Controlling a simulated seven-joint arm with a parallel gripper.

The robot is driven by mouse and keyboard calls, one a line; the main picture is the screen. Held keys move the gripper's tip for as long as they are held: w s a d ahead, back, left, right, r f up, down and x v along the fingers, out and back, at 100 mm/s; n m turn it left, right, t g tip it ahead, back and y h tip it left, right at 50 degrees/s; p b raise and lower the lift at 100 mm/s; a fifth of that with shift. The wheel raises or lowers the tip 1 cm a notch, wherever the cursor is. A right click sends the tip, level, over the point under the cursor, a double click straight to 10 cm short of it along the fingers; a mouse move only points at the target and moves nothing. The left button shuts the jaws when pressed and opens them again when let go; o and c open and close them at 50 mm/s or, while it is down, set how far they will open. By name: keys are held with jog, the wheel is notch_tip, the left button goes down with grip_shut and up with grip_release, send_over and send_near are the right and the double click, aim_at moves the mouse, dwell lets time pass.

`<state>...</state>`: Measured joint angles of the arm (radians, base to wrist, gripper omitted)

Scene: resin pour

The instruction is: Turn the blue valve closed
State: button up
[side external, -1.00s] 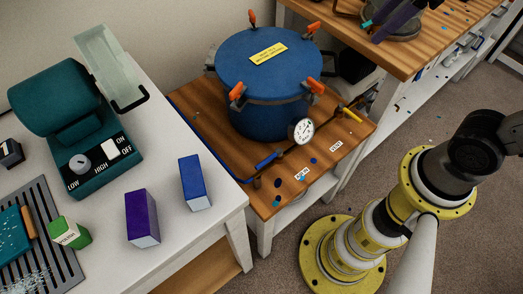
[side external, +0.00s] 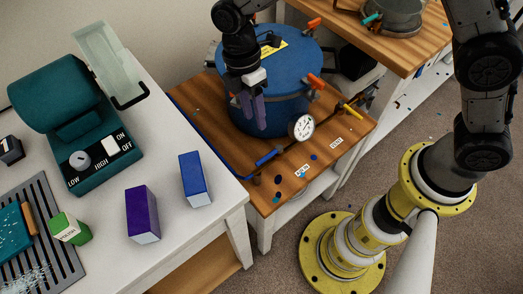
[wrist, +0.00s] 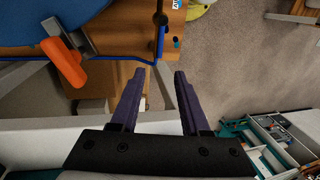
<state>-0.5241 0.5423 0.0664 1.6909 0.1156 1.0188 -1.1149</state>
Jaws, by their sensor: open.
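The blue valve (side external: 268,158) is on the pipe at the front edge of the wooden bench. Its blue handle lies nearly in line with the blue hose. In the wrist view the blue valve handle (wrist: 161,42) is beyond my fingertips, near the top middle. My gripper (side external: 252,121) has purple fingers pointing down in front of the blue pressure pot (side external: 285,75), above and apart from the valve. In the wrist view my gripper (wrist: 160,74) is open with nothing between its fingers.
The pot has orange clamps (side external: 316,82) and a dial gauge (side external: 302,127). A yellow valve (side external: 351,112) is farther right on the pipe. At left, a white table (side external: 100,185) holds a purple box (side external: 142,213), a blue box (side external: 195,180) and a green machine (side external: 70,115).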

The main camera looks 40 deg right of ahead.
aim_at(262, 159)
jog(key=s+f, duration=0.1)
jog(key=f, duration=0.3)
jog(key=s+f, duration=0.1)
jog(key=f, duration=0.8)
jog(key=shift+s+f, duration=0.15)
jog(key=shift+s, duration=0.25)
grip_shut()
dwell(0.8)
